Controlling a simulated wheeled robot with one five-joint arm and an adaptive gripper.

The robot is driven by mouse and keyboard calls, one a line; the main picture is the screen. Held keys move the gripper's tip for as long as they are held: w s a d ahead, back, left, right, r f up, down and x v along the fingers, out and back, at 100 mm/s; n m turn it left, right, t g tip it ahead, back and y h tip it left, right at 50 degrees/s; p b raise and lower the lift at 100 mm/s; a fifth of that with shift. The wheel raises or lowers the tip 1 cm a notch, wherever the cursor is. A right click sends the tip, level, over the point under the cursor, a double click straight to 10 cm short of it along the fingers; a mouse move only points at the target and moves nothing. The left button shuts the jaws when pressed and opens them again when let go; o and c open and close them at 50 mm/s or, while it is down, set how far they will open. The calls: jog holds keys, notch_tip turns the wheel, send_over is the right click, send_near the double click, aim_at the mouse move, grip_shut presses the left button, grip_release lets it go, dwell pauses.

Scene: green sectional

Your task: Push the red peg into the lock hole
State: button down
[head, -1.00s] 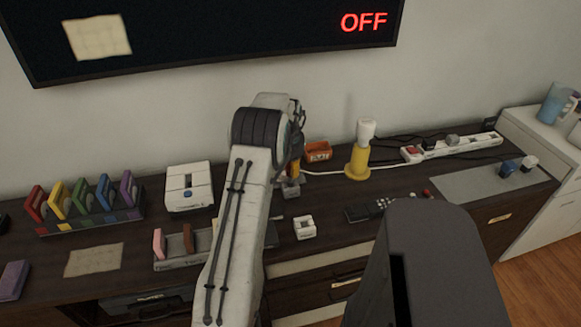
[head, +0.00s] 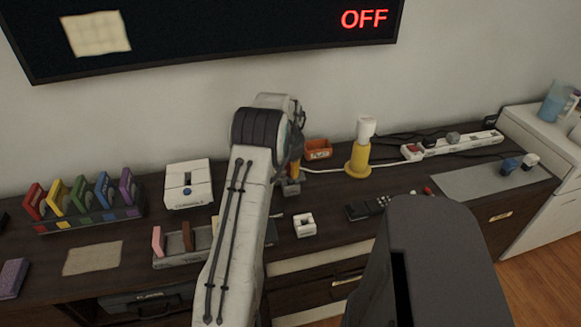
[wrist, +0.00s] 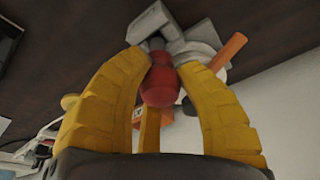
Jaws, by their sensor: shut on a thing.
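My gripper (wrist: 163,66) has its yellow fingers closed around the red peg (wrist: 160,85) in the wrist view. The peg's dark narrow end points at a grey block (wrist: 166,18), the likely lock, and meets or nearly meets its edge. I cannot tell whether the tip is inside a hole; the hole is not visible. In the head view my arm hides most of my gripper, and only a bit of orange-yellow finger (head: 294,170) shows just above the small grey block (head: 291,188). The peg cannot be made out there.
A white block with a square opening (head: 304,225) stands in front on the dark cabinet. An orange box (head: 318,149) and a yellow-and-white bottle-like object (head: 359,158) stand behind to the right. A black remote (head: 368,207) lies to the right. A white device (head: 188,185) stands left.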

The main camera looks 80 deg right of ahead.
jog(key=shift+a+b+x, duration=0.2)
jog(key=shift+b+x, duration=0.4)
jog(key=shift+x, duration=0.25)
jog(key=shift+a+b+x, duration=0.15)
jog(key=shift+b+x, duration=0.4)
jog(key=shift+x, duration=0.25)
jog(key=c, duration=0.8)
grip_release()
jog(key=shift+f, duration=0.1)
jog(key=v, duration=1.2)
